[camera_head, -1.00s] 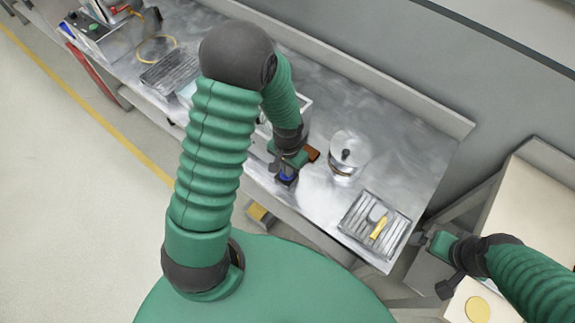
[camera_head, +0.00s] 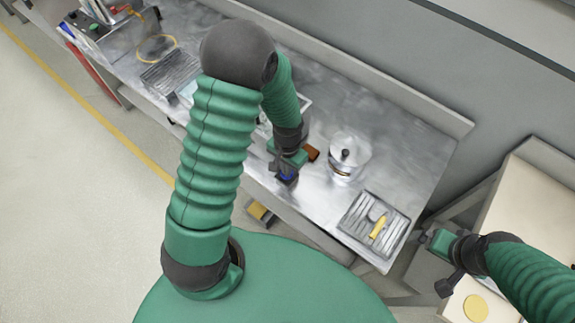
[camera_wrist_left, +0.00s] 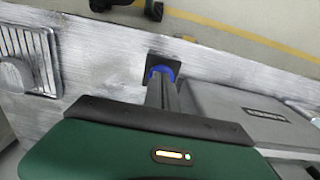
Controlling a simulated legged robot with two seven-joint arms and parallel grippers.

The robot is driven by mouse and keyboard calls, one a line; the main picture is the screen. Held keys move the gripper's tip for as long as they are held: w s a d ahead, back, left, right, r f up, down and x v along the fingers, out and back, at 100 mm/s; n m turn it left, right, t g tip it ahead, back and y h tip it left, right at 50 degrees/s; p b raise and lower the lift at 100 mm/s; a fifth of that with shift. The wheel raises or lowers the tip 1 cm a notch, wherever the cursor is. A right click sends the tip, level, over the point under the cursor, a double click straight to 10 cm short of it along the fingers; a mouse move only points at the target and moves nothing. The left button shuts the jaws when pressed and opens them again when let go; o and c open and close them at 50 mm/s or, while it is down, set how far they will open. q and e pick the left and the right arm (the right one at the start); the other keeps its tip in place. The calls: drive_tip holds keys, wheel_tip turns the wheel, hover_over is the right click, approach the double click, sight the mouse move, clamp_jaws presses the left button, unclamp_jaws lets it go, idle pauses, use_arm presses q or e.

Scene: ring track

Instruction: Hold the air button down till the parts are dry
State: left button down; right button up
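The blue air button (camera_head: 287,178) sits on a small dark square base near the front edge of the metal bench. It also shows in the left wrist view (camera_wrist_left: 161,71). My left gripper (camera_head: 285,170) is over the button from above, its fingers together, with the tips at the blue cap; in the left wrist view the fingers (camera_wrist_left: 162,94) cover part of it. How far the button is pressed cannot be seen. My right gripper (camera_head: 428,238) is away to the right, beside the bench corner; its fingers are too small to read. No parts being dried can be made out.
A grey box (camera_wrist_left: 238,105) stands close beside the button, partly behind my left arm in the head view. A yellow pedal-like object (camera_head: 258,212) is below.

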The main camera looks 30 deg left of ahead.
use_arm(q)
drive_tip(key=r+p, duration=0.2)
drive_tip(key=r, duration=0.2)
drive_tip(key=shift+w+r, duration=0.15)
drive_tip(key=shift+w, duration=0.05)
wheel_tip(320, 180, up, 9)
use_arm(e)
drive_tip(key=v, duration=0.3)
drive_tip(key=shift+r, duration=0.15)
drive_tip(key=shift+a, duration=0.15)
use_arm(q)
drive_tip(key=shift+s, duration=0.1)
drive_tip(key=s+d+r+t, duration=0.2)
drive_tip(key=s+d+r, duration=0.2)
drive_tip(key=s, duration=0.1)
drive_tip(key=shift+s+n+t, duration=0.3)
drive_tip(key=shift+n+t, duration=0.1)
drive_tip(key=shift+s+d+r, duration=0.1)
use_arm(e)
drive_tip(key=shift+s, duration=0.15)
